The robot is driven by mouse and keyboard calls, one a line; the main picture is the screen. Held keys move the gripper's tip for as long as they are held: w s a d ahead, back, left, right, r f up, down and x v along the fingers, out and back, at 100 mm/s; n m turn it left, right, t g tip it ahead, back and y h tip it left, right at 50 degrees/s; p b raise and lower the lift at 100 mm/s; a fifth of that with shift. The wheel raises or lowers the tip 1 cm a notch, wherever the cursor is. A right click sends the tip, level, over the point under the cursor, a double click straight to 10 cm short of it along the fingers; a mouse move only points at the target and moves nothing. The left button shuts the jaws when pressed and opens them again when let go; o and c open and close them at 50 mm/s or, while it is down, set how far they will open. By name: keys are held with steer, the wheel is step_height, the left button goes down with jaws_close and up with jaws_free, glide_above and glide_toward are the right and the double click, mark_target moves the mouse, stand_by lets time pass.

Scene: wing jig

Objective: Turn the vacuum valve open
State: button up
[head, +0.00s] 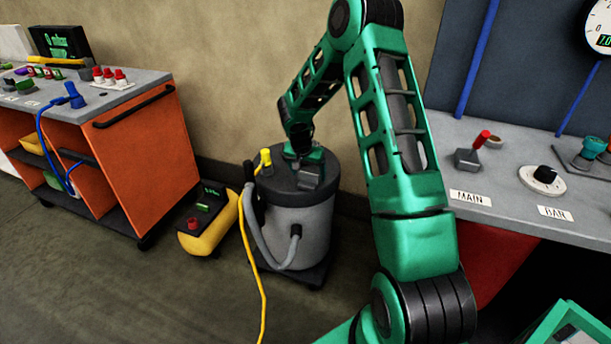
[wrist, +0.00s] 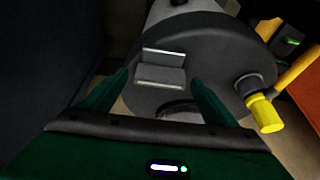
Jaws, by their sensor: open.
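A grey vacuum canister (head: 308,226) with a dark round lid (head: 272,180) stands on the floor in the head view. A raised grey block with an upright plate (wrist: 162,66) sits on the lid in the wrist view. A yellow fitting (wrist: 263,112) stands at the lid's right edge there, and it shows at the lid's back left in the head view (head: 266,158). I cannot tell for sure which of these is the vacuum valve. My gripper (wrist: 159,79) is open above the lid, with its green fingers on either side of the grey block. Contact with the block is not clear.
A yellow hose (head: 259,285) runs across the floor and a grey hose (head: 258,242) curves beside the canister. A yellow unit (head: 213,230) stands left of it. An orange cart (head: 150,165) is at left; a bench with a red-handled lever (head: 481,140) is at right.

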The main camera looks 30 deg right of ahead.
steer(key=shift+d+f, duration=0.1)
steer(key=shift+f, duration=0.15)
